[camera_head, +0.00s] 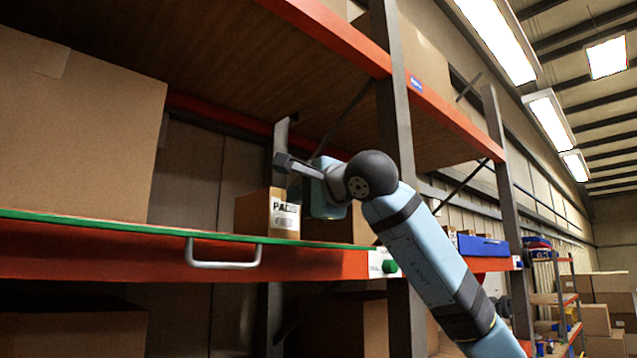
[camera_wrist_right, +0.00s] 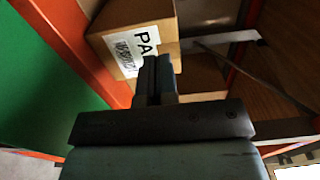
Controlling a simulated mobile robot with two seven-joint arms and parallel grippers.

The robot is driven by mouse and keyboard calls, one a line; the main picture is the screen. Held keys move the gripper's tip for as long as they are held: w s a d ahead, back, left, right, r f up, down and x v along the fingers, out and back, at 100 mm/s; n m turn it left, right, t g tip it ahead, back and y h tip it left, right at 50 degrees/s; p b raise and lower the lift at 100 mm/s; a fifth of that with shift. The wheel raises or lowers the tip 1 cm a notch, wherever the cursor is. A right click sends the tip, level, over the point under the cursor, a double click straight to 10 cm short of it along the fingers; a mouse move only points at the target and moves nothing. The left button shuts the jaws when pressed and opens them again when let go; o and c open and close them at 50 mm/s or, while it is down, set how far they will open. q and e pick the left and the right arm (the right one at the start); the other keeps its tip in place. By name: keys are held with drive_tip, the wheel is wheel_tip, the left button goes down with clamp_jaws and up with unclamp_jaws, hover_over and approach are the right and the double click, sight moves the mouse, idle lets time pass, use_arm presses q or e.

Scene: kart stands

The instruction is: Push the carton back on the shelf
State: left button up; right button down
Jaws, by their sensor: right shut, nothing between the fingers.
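A small brown carton (camera_head: 254,214) with a white label reading "PADS" stands upright on the orange-fronted shelf (camera_head: 110,252), near its front edge. My right gripper (camera_head: 284,161) is shut and empty, and appears just above the carton in the head view. In the right wrist view, the shut fingertips (camera_wrist_right: 157,64) overlap the lower edge of the carton's label face (camera_wrist_right: 133,48). I cannot tell whether they touch it. My left gripper is not in view.
A large cardboard box (camera_head: 75,130) fills the shelf to the left. A grey upright post (camera_head: 396,120) stands to the right. A grey handle (camera_head: 223,262) is on the green-topped front edge. The upper shelf (camera_head: 230,60) limits the height above.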

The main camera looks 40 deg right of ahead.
sight(271, 205)
drive_tip(key=shift+w+a, duration=0.1)
drive_tip(key=shift+w, duration=1)
drive_tip(key=shift+w+p, duration=0.3)
drive_tip(key=shift+p, duration=0.05)
drive_tip(key=w, duration=0.2)
drive_tip(key=w+p, duration=0.1)
drive_tip(key=w, duration=0.3)
drive_tip(key=shift+w+a, duration=0.2)
drive_tip(key=shift+a, duration=0.1)
drive_tip(key=shift+s, duration=0.1)
drive_tip(key=shift+d, duration=0.1)
drive_tip(key=shift+f, duration=0.1)
